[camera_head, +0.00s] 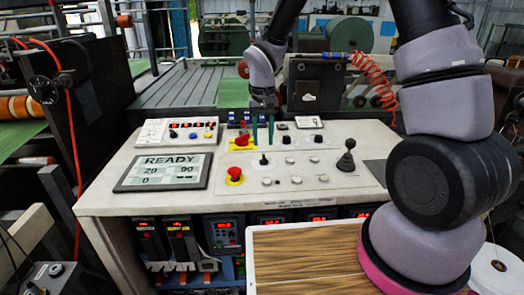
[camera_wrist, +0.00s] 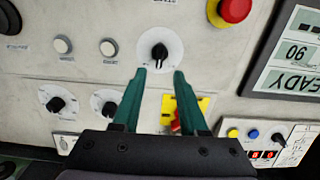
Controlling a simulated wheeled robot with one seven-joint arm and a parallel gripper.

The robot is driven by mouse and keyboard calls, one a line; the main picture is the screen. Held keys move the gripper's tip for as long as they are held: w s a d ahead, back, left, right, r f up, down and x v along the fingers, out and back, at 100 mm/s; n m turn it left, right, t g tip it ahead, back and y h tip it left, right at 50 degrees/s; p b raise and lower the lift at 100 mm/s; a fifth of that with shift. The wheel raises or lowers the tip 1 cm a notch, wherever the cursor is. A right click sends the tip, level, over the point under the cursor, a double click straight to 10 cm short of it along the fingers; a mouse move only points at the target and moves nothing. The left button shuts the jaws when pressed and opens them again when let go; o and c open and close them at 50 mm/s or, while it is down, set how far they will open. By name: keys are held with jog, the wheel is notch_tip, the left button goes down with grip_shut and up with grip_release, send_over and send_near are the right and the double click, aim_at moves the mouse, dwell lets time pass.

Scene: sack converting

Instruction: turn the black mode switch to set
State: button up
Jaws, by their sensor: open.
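A black rotary switch (camera_wrist: 160,52) on a round white dial plate sits on the pale console panel, straight ahead of my fingertips in the wrist view. It also shows in the head view (camera_head: 264,160), just in front of the fingers. Its grip looks roughly upright in the wrist view; its markings are too small to read, so I cannot tell its setting or confirm it is the mode switch. My gripper (camera_wrist: 160,73), with two green fingers, is open and empty. It points down at the panel in the head view (camera_head: 263,140), apart from the switch.
A red emergency button (camera_head: 236,172), a red-and-yellow switch (camera_wrist: 180,112), other black knobs (camera_wrist: 54,104) and a black joystick (camera_head: 346,157) surround the switch. A display (camera_head: 165,172) reads READY, 20, 90, 0. A wooden surface (camera_head: 305,260) lies in front.

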aim_at(263, 154)
notch_tip(263, 154, down, 5)
jog(key=shift+r, duration=0.1)
dwell(0.3)
grip_shut()
